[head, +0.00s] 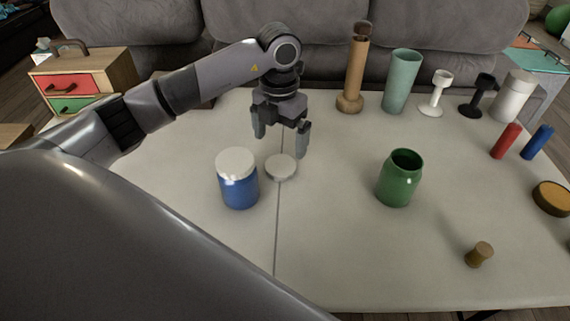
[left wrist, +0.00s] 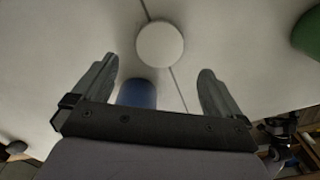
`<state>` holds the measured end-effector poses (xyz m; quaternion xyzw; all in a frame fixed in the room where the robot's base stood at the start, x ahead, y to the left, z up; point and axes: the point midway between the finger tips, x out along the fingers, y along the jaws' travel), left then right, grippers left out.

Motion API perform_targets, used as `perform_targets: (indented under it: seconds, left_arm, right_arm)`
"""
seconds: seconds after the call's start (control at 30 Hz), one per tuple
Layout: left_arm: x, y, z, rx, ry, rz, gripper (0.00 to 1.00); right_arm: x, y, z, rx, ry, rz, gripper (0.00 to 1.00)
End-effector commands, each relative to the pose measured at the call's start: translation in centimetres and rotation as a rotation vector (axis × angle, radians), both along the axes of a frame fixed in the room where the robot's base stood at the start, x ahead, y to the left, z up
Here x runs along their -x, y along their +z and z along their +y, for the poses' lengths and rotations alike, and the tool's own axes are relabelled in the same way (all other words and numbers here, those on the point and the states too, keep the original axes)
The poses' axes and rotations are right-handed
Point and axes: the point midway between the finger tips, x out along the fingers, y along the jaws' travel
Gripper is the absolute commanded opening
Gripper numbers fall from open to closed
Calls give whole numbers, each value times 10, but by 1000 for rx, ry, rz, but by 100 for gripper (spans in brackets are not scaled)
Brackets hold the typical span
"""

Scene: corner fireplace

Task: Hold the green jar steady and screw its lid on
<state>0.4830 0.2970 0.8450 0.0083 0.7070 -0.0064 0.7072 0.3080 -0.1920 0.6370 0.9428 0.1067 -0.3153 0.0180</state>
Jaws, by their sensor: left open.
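The green jar (head: 396,182) stands upright and open on the table, right of centre in the head view; its edge also shows at the upper right of the left wrist view (left wrist: 309,33). A round white lid (head: 281,168) lies flat on the table near a seam; it also shows in the left wrist view (left wrist: 160,43). My left gripper (head: 280,146) is open and empty, pointing down above and a little behind the white lid, not touching it. In the left wrist view the lid lies beyond its spread fingers. My right gripper is not in view.
A blue jar (head: 239,190) with a white top stands just left of the lid. A cork (head: 479,254) and a round amber-topped item (head: 552,198) are at the right. Red (head: 506,141) and blue cylinders, goblets and a teal cup (head: 401,81) stand farther back. The table between lid and green jar is clear.

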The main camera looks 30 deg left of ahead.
Motion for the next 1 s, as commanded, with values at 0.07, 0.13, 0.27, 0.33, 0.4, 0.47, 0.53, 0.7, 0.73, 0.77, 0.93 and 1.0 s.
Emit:
perform_targets:
  seconds: [0.07, 0.13, 0.27, 0.33, 0.4, 0.47, 0.53, 0.7, 0.73, 0.77, 0.93, 1.0]
  left_arm:
    - [0, 0, 0, -1, 0, 0, 100]
    - [0, 0, 0, 0, 0, 0, 100]
    - [0, -2, 0, 1, -1, 1, 100]
    - [0, -6, 0, 1, -1, 3, 100]
    - [1, -14, 0, 2, -1, 4, 100]
    - [0, -19, 0, 2, -2, 3, 100]
    - [0, -20, 0, 3, -2, 1, 100]
    - [0, -20, -1, 3, -2, 1, 100]
    - [0, -20, -1, 3, -2, 1, 100]
    - [0, -21, -1, 3, -2, 1, 100]
    - [-1, -44, 0, 4, -1, 5, 100]
    - [-2, -54, 1, 3, -1, 4, 100]
  right_arm:
    - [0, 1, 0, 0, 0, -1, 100]
    - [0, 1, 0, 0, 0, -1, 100]
    - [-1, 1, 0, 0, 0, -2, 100]
    - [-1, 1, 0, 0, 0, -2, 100]
    - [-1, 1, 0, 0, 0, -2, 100]
    - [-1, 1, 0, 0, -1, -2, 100]
    - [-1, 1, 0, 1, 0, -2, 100]
    - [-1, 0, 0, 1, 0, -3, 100]
    - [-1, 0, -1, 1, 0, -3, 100]
    - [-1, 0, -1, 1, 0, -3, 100]
    - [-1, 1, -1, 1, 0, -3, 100]
    - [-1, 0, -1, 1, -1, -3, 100]
